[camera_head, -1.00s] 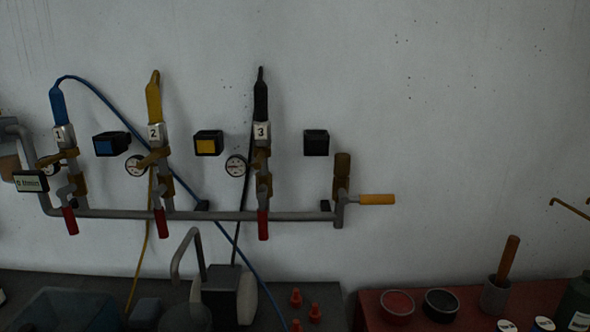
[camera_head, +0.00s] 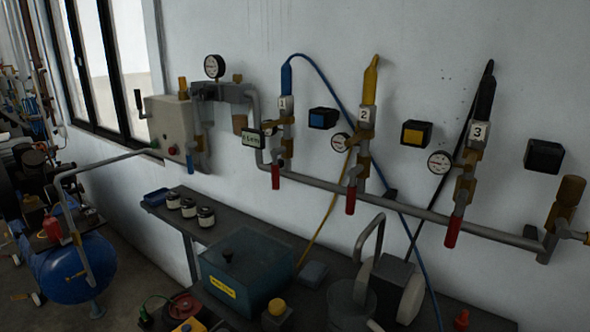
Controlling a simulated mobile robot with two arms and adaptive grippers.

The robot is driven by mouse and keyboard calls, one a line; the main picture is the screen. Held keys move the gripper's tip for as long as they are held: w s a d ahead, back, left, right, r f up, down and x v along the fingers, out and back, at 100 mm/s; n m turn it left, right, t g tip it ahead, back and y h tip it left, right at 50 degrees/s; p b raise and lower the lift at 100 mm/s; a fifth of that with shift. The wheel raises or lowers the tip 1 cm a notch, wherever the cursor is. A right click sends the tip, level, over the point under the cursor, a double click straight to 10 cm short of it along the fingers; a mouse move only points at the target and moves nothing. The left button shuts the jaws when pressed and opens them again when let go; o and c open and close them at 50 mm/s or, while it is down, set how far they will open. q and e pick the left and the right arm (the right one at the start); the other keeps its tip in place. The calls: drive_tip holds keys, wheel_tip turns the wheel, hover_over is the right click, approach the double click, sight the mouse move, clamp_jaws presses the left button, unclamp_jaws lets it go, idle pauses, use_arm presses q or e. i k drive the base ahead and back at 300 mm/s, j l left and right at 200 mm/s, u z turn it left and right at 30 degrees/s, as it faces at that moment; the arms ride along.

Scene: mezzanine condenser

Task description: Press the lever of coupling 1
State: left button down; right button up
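Coupling 1 (camera_head: 284,104) is on the wall manifold, left of the couplings numbered 2 (camera_head: 367,119) and 3 (camera_head: 478,132). It bears a white label with a 1, and a blue hose (camera_head: 287,76) rises from its top. Brown-gold fittings sit on its body, and a red-handled valve (camera_head: 275,177) hangs below it. I cannot make out the coupling's lever clearly at this size. Neither of my grippers is in view.
A grey bench below holds a teal box (camera_head: 246,268), several dark jars and a grey machine (camera_head: 390,285). A grey control box (camera_head: 174,128) and gauge (camera_head: 213,66) are left of the manifold. A blue tank (camera_head: 75,268) stands at far left. The wall above is clear.

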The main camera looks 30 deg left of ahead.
sight(275, 152)
drive_tip(key=u, duration=1.1)
